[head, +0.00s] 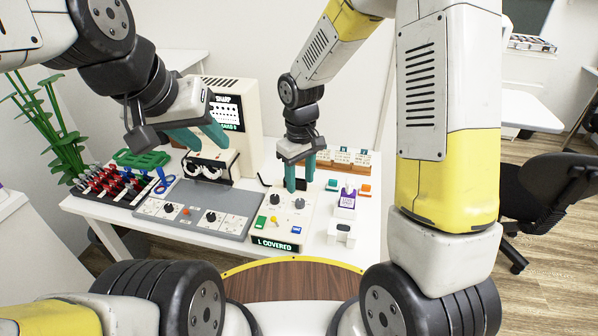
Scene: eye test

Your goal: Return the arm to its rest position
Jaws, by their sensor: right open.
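My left gripper (203,137) comes in from the left with two teal fingers spread apart. It hangs above the back of the grey panel (237,223), close to a black and white device with two round parts (208,165). I see nothing between its fingers. My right gripper (299,176) points down over the white control box (268,229) labelled "L COVERED". Its teal fingers are apart, with nothing visible between them. Their tips are near the box's dark knobs; I cannot tell if they touch.
A cream machine marked "SHARP" (246,112) stands behind. A rack of red and dark-handled tools (108,186) and a green plant (58,130) are at left. A purple-and-white box (346,202) and a white block (342,235) stand at right. A black chair (550,190) is beyond.

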